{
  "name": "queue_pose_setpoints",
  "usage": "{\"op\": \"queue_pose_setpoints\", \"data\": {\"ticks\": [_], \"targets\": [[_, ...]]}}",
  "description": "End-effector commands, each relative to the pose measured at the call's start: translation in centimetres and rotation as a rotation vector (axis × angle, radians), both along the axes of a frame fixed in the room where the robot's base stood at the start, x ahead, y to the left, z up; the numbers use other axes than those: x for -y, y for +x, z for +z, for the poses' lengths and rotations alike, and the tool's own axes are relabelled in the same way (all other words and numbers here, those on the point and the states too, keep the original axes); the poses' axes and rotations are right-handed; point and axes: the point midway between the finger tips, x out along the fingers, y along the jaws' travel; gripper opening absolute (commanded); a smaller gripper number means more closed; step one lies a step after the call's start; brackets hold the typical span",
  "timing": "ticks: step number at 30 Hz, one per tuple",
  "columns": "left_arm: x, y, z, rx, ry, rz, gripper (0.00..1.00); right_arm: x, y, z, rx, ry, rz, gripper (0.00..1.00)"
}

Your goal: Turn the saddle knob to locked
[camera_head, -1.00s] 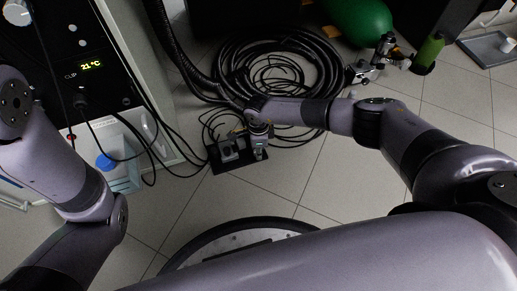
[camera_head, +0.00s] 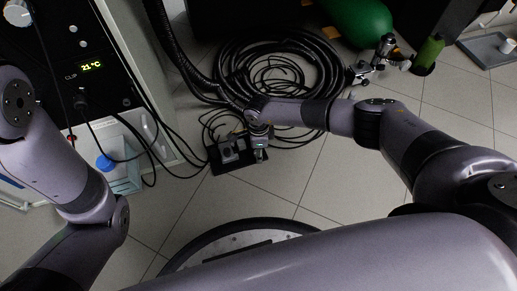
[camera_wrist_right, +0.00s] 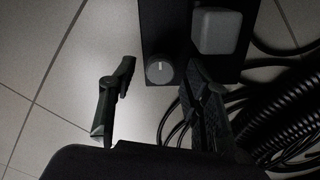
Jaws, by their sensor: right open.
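The saddle knob (camera_wrist_right: 159,70) is a round grey knob with a pale pointer line. It sits on a dark plate (camera_wrist_right: 160,28), beside a grey rounded block (camera_wrist_right: 216,31). In the wrist view the pointer line runs roughly up and down. My right gripper (camera_wrist_right: 159,66) is open, with one finger on each side of the knob; I see no clear contact, and its height above the knob is hard to judge. In the head view my right gripper (camera_head: 261,156) is over the right part of the plate (camera_head: 228,167), hiding the knob. My left gripper is out of view.
Coiled black hoses and cables (camera_head: 285,75) lie on the floor behind the plate. A cabinet with a 21 °C display (camera_head: 91,66) stands at left, and a green cylinder (camera_head: 360,20) lies at the back. Tiled floor (camera_head: 290,180) is clear at the plate's right.

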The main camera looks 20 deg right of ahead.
Motion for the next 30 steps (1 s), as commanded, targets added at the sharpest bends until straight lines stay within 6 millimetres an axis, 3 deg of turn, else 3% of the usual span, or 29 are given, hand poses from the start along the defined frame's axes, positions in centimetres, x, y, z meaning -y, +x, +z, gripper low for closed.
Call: {"op": "queue_pose_setpoints", "data": {"ticks": [8, 15, 21, 30], "targets": [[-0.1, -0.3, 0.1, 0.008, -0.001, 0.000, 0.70, 0.0, 0.1, 2.3, 0.002, 0.001, 0.001, 0.44], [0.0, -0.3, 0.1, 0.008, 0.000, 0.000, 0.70, 0.0, 0.1, 7.6, 0.002, 0.001, 0.001, 0.44], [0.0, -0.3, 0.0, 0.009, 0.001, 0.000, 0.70, 0.0, 0.1, 10.8, 0.001, 0.002, 0.000, 0.44], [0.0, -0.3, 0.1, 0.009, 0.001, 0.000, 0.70, 0.0, 0.0, 12.0, -0.001, -0.001, 0.000, 0.44]]}}
